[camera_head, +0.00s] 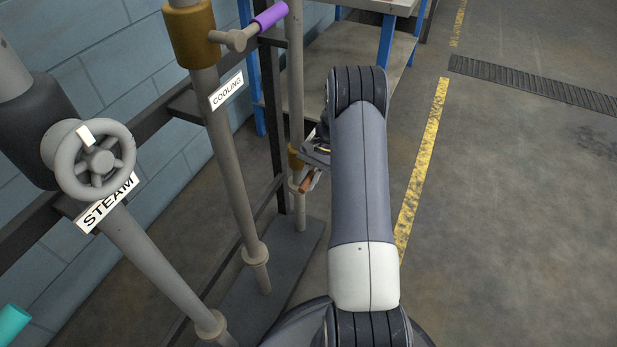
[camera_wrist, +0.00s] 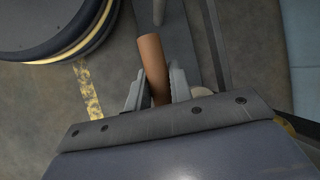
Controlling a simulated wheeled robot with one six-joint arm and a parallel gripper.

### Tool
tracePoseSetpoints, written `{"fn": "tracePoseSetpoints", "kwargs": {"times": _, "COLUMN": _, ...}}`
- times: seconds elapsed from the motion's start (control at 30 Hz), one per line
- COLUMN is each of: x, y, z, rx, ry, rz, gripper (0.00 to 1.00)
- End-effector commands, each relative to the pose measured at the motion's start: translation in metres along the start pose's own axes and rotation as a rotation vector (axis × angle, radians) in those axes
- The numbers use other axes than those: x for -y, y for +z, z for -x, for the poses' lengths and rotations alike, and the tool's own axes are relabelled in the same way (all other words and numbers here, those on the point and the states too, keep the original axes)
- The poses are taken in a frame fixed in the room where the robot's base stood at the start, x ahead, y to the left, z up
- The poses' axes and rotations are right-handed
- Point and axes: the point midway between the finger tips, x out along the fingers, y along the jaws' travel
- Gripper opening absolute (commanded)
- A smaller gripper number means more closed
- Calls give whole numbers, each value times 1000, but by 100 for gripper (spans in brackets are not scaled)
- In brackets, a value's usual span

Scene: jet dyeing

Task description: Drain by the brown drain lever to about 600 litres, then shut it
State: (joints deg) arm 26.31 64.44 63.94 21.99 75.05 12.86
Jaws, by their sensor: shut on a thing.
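The brown drain lever (camera_head: 306,184) is on the thin pipe at the back of the pipe row, low down near a brass-coloured valve body (camera_head: 294,157). My gripper (camera_head: 313,177) is at the lever, partly hidden behind my own arm. In the wrist view the lever (camera_wrist: 153,62) stands between the two grey fingers of my gripper (camera_wrist: 158,88), and they are shut on it. Its free end sticks out past the fingertips. No litre reading shows in either view.
A steam pipe with a grey handwheel (camera_head: 97,160) and a cooling pipe with a purple lever (camera_head: 270,15) stand at the left. A blue-legged table (camera_head: 384,45) is behind. A yellow line (camera_head: 424,160) crosses the open floor at the right.

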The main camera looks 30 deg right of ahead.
Motion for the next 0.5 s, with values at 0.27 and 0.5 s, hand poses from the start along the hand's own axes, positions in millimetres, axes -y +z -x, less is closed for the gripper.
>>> {"fn": "tracePoseSetpoints", "kwargs": {"times": 0.27, "x": 1, "y": 0, "z": 2, "rx": -1, "ry": -2, "rz": 0, "gripper": 26}}
{"fn": "tracePoseSetpoints", "kwargs": {"times": 0.5, "x": 0, "y": 0, "z": 1, "rx": -1, "ry": -1, "rz": 0, "gripper": 42}}
